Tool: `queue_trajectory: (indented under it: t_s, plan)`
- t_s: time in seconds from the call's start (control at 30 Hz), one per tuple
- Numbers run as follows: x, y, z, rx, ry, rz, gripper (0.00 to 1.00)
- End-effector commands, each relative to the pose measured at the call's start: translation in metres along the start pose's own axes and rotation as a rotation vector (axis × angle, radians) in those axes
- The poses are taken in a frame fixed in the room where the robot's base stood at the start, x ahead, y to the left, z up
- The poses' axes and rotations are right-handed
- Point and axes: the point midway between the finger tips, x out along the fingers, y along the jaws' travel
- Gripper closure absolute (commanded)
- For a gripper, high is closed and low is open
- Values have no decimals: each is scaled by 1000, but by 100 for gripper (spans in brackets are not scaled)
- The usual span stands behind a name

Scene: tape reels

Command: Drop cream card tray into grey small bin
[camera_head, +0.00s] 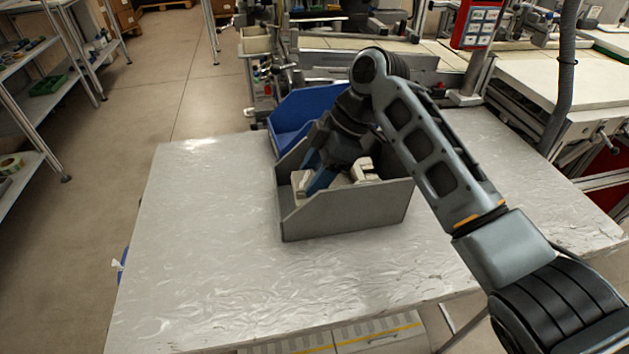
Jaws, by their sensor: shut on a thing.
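The grey small bin (345,217) stands on the table, with its plain grey wall facing the camera. My gripper (319,181) reaches down into the bin from above, and its blue finger shows just inside. The gripper is shut on the cream card tray (364,170), part of which shows right of the finger inside the bin. Another cream part (301,187) shows left of the finger; I cannot tell whether it belongs to the same tray. The fingertips and the lower part of the tray are hidden by the gripper and the bin wall.
A blue bin (287,112) stands right behind the grey bin. The wrapped tabletop (200,240) is clear to the left and in front. My arm crosses the right side. Shelving (40,100) stands at the far left, and machines fill the back.

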Motion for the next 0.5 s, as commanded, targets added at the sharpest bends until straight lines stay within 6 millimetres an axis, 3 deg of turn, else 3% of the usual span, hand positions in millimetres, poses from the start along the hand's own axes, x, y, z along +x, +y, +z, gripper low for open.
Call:
queue_trajectory:
  t_s: [0.2, 0.5]
  plan:
    - [23, 0, 12, 1, 0, -2, 82]
    - [25, 0, 13, 0, 0, -1, 82]
